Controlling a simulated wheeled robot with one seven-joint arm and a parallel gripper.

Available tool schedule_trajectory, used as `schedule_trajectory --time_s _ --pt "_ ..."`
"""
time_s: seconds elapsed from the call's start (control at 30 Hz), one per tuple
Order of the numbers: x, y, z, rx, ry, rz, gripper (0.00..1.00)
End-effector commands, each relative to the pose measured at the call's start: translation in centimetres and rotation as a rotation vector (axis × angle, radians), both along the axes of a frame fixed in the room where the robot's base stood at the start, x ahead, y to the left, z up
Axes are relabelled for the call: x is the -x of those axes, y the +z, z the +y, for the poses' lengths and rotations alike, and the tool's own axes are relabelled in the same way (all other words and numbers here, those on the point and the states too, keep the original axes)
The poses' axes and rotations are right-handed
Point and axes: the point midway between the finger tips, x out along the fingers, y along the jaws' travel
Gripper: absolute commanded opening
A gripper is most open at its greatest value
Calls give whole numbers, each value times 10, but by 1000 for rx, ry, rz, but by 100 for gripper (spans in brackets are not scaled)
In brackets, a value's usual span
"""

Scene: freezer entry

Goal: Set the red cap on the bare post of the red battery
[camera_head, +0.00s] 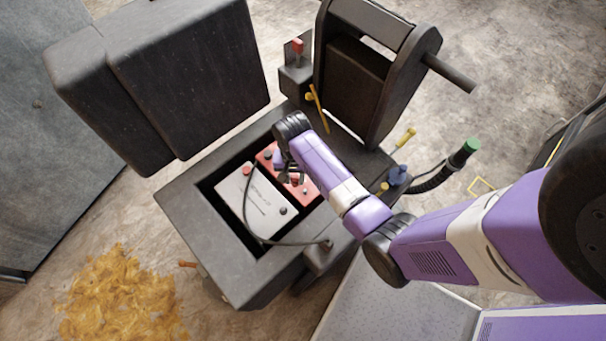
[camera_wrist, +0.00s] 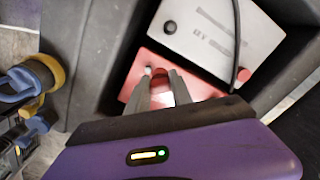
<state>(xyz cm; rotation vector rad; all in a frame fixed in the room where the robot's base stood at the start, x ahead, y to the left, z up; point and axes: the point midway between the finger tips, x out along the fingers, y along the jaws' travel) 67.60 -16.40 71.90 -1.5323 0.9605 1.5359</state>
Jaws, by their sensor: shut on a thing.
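The red battery (camera_head: 309,193) lies in the open battery box beside a white battery (camera_head: 258,208); my gripper partly covers it in the head view. In the wrist view the red battery (camera_wrist: 140,77) is partly hidden by my fingers. A small pale bare post (camera_wrist: 148,71) shows on it, close to the left finger. My gripper (camera_head: 290,178) is low over the red battery. In the wrist view my gripper (camera_wrist: 160,84) is shut on the red cap (camera_wrist: 161,77), seen between the fingers near the post. I cannot tell whether the cap touches the post.
The white battery carries a red cap (camera_head: 247,171) and a black cap (camera_head: 283,211). A black cable (camera_head: 246,215) loops over it. The box rim (camera_head: 205,240) surrounds both batteries closely. The raised lid (camera_head: 190,75) stands behind left. Yellow and blue levers (camera_head: 399,177) stand to the right.

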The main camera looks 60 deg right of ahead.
Motion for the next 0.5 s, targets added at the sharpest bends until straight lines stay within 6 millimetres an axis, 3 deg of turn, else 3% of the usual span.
schedule_trajectory --time_s 0.2,0.5 --pt "22 -19 -23 1 -201 -1 0" --pt "22 -20 -23 1 -212 -1 0"
